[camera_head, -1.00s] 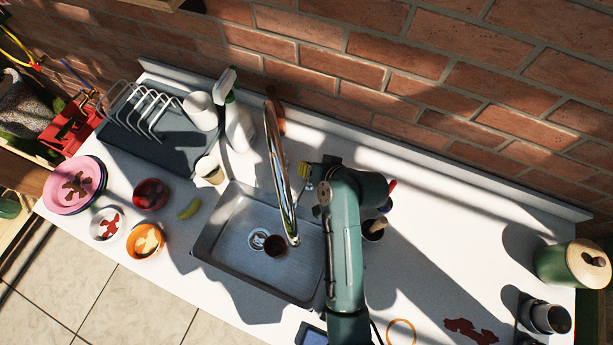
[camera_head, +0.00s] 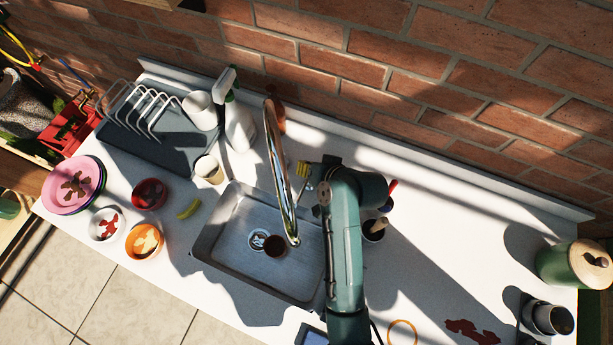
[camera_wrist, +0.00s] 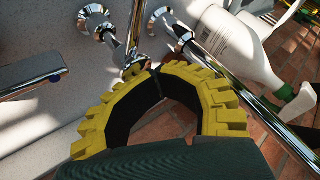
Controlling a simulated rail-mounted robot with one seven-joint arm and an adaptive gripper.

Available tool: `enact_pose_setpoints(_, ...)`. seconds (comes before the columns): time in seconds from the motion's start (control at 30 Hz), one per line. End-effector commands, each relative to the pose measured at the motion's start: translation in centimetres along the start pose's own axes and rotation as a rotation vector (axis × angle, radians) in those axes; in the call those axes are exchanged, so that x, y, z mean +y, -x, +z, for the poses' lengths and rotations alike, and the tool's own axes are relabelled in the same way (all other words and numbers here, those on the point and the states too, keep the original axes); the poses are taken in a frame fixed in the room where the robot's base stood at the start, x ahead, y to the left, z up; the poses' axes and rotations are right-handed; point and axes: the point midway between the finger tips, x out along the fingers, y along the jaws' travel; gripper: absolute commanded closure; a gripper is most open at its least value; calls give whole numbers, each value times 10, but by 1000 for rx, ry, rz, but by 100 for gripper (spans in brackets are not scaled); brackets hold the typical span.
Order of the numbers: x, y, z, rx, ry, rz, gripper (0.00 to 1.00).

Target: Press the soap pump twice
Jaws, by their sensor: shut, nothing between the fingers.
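A reddish-brown bottle (camera_head: 277,118), probably the soap pump, stands behind the sink, partly hidden by the chrome faucet (camera_head: 278,170). Its pump head cannot be made out. My gripper (camera_head: 303,170) is just right of the faucet, mostly hidden by my arm. In the wrist view my yellow-padded gripper (camera_wrist: 155,72) is shut and empty, with its tips meeting near the chrome fittings (camera_wrist: 137,62) of the faucet. I cannot tell whether they touch. No brown bottle is clear in the wrist view.
A white spray bottle (camera_head: 239,128) stands left of the faucet and shows in the wrist view (camera_wrist: 228,45). The sink (camera_head: 235,240) holds a brown cup (camera_head: 275,246). A dark dish rack (camera_head: 150,140) is at left. A utensil cup (camera_head: 373,231) stands right of my arm.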

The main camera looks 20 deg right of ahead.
Motion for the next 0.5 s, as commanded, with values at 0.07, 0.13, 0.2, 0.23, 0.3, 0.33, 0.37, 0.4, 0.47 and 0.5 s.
enact_pose_setpoints(0.07, 12, -10, 22, -43, -18, 13, 100)
enact_pose_setpoints(0.13, 12, -11, 22, -43, -17, 13, 100)
enact_pose_setpoints(0.2, 13, -12, 23, -43, -17, 13, 100)
enact_pose_setpoints(0.23, 13, -12, 23, -43, -17, 13, 100)
enact_pose_setpoints(0.3, 13, -12, 23, -43, -17, 14, 100)
enact_pose_setpoints(0.33, 14, -13, 24, -43, -17, 14, 100)
enact_pose_setpoints(0.37, 14, -13, 24, -43, -17, 14, 100)
enact_pose_setpoints(0.4, 14, -13, 24, -43, -17, 14, 100)
enact_pose_setpoints(0.47, 14, -14, 24, -42, -17, 14, 100)
enact_pose_setpoints(0.5, 15, -14, 25, -42, -17, 14, 100)
